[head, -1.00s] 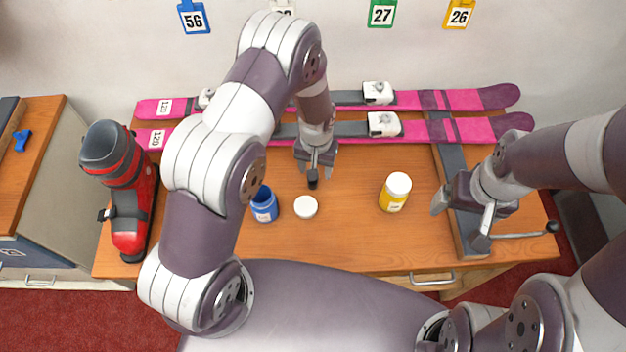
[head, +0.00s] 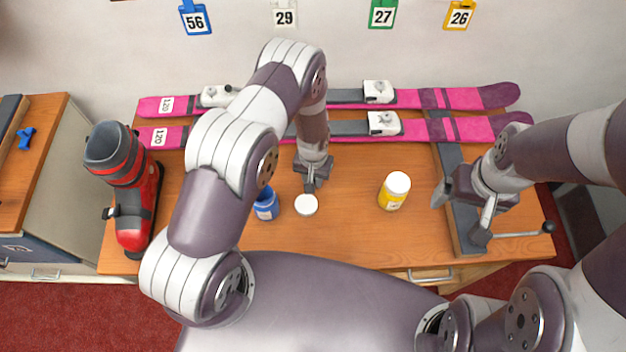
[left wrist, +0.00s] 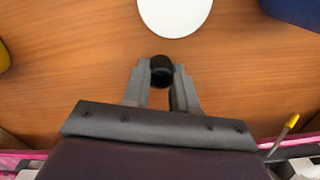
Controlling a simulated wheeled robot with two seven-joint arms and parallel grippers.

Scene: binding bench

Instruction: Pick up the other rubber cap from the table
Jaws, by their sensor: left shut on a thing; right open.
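The rubber cap (left wrist: 161,68) is a small black cylinder between the fingertips of my left gripper (left wrist: 160,82) in the left wrist view. The gripper is shut on it. In the head view my left gripper (head: 310,186) points down over the table, just behind a white round lid (head: 306,205). There its fingers mostly hide the cap, and I cannot tell whether the cap still touches the table. My right gripper (head: 463,206) is open and empty at the right side of the table. I see no second black cap.
A blue jar (head: 266,208) stands left of the lid, and a yellow jar with a white top (head: 392,199) stands to the right. Pink skis (head: 468,130) lie along the back. A red boot (head: 134,215) stands at the left. The front middle of the table (head: 340,245) is clear.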

